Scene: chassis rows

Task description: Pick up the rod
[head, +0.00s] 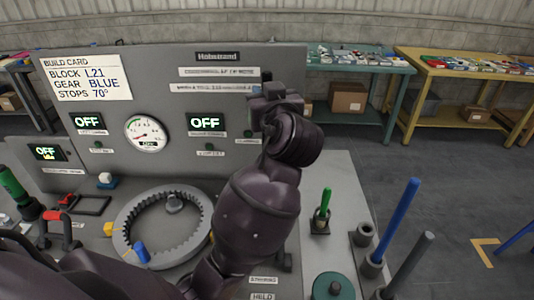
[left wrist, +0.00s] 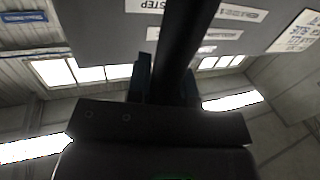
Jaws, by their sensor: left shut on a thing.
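My left gripper (head: 272,98) is raised in front of the grey panel in the head view, with my dark arm reaching up to it. In the left wrist view, the gripper (left wrist: 167,76) is shut on a dark rod (left wrist: 186,38), which runs up between its two fingers. In the head view, the held rod is mostly hidden by the gripper and arm. A blue rod (head: 397,220) and a grey rod (head: 410,263) stand in holders at the right of the bench. My right gripper is not in view.
A toothed ring (head: 126,222) lies on the grey bench with a yellow and a blue block at it. A green-handled piece (head: 325,202) stands upright right of my arm. The panel carries a gauge (head: 147,133) and OFF displays. A teal table (head: 392,75) and yellow table (head: 440,60) stand behind.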

